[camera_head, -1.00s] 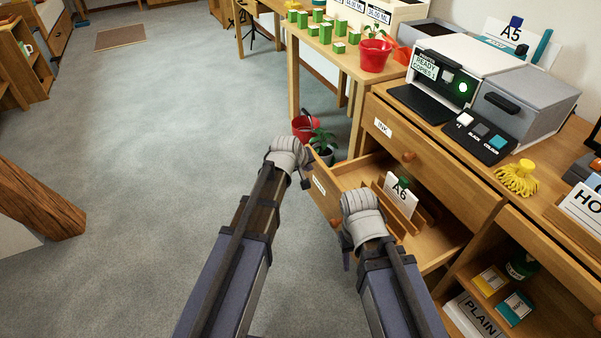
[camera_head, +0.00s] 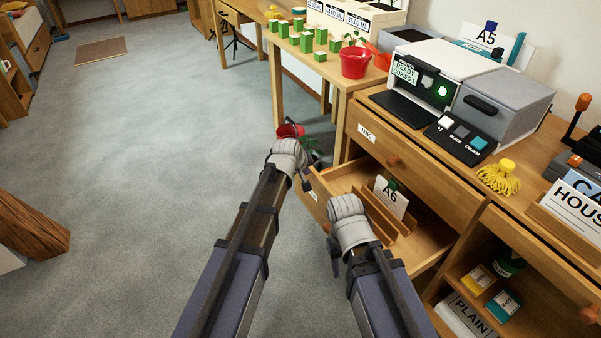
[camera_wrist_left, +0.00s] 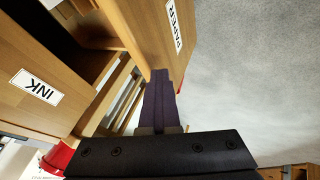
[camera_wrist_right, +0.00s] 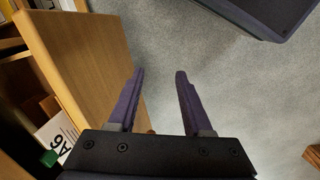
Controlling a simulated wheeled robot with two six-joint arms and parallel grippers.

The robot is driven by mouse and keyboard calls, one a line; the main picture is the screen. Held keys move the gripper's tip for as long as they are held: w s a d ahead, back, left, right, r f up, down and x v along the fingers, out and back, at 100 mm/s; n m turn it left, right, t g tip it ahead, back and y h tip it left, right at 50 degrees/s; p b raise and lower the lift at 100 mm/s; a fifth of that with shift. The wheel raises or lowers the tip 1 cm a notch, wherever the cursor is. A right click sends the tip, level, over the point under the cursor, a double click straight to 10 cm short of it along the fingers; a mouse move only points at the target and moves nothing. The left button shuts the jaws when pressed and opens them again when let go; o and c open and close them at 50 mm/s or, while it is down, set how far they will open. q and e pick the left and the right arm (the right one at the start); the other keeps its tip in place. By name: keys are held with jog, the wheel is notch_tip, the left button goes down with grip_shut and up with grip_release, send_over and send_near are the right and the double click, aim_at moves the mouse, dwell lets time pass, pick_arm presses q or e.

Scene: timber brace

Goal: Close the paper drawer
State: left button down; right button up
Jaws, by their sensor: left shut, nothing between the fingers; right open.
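The paper drawer (camera_head: 402,247) is pulled out below the INK drawer (camera_head: 410,160). An A6 card (camera_head: 391,196) stands inside it. Its front panel, with the PAPER label (camera_wrist_left: 174,22), shows in the left wrist view. My left gripper (camera_head: 304,180) is shut and empty at the front panel's far end; in the left wrist view its fingertips (camera_wrist_left: 160,74) overlap the panel's edge, and I cannot tell whether they touch. My right gripper (camera_head: 335,262) is open and empty, outside the near part of the front. In the right wrist view its fingers (camera_wrist_right: 160,76) are beside the front panel (camera_wrist_right: 88,72).
A printer (camera_head: 445,75) stands on the cabinet top. A red bucket (camera_head: 289,130) and a plant are on the floor beyond the drawer. An open shelf with ink boxes (camera_head: 479,279) lies to the right. The carpet (camera_head: 130,170) at left is mostly clear.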

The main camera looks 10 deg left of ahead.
pick_arm(q)
jog(key=w+d, duration=1)
jog(key=d, duration=0.4)
jog(key=shift+w, duration=0.1)
dwell(0.3)
